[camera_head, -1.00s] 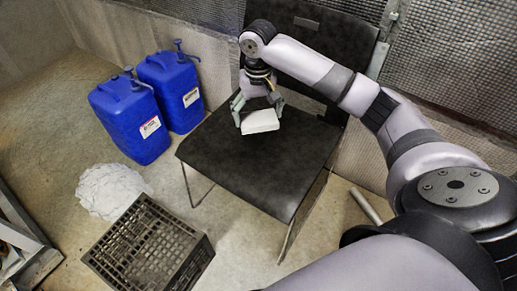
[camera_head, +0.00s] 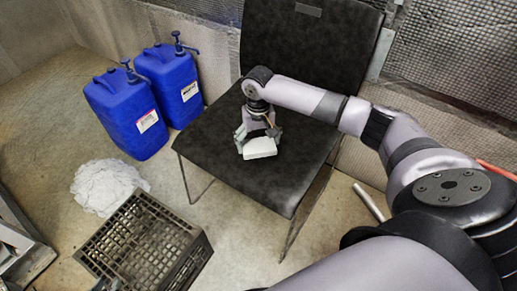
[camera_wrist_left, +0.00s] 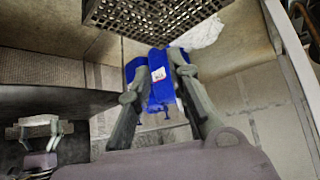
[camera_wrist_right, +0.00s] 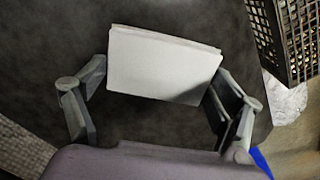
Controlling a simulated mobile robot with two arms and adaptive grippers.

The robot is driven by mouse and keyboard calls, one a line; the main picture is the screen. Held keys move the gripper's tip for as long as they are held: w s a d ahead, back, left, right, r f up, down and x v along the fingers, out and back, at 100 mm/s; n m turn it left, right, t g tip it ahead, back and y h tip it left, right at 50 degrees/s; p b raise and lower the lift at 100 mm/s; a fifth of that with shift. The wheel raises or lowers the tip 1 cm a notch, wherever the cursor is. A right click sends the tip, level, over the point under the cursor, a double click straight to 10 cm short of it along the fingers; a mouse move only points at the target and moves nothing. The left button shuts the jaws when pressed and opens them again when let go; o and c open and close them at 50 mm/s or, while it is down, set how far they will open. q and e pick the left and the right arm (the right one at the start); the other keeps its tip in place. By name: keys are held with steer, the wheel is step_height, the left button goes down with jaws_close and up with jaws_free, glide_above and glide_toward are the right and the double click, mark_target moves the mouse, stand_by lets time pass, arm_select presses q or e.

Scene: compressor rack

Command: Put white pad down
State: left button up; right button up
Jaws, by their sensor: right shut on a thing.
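The white pad (camera_head: 260,148) is a small flat block at the black chair's seat (camera_head: 225,165). My right gripper (camera_head: 258,138) is shut on the pad from above, with a finger at either side. In the right wrist view the pad (camera_wrist_right: 163,65) lies between the two fingers over the dark seat. I cannot tell whether its underside touches the seat. My left gripper (camera_wrist_left: 158,85) shows only in the left wrist view, its fingers apart with nothing held between them; blue jugs show beyond.
Two blue jugs (camera_head: 127,112) with pumps stand left of the chair. A black crate (camera_head: 140,245) and a crumpled white heap (camera_head: 108,186) are on the floor in front. A pipe (camera_head: 369,203) lies right of the chair. The seat around the pad is clear.

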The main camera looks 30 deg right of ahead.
mark_target(258, 144)
step_height(258, 144, down, 3)
steer(key=shift+b, duration=0.45)
steer(key=shift+f, duration=0.15)
arm_select(q)
steer(key=w+r+t, duration=0.1)
steer(key=w+d+r+t, duration=0.1)
steer(key=w+r+t, duration=0.1)
steer(key=w, duration=0.1)
steer(key=shift+w+d+r+h, duration=0.1)
steer(key=shift+d+r+h, duration=0.2)
steer(key=shift+h, duration=0.1)
steer(key=shift+f, duration=0.1)
steer(key=shift+s+a+f, duration=0.1)
steer(key=shift+s+f, duration=0.1)
steer(key=shift+f, duration=0.05)
arm_select(e)
steer(key=o, duration=0.8)
steer(key=shift+f, duration=0.1)
steer(key=shift+o, duration=0.2)
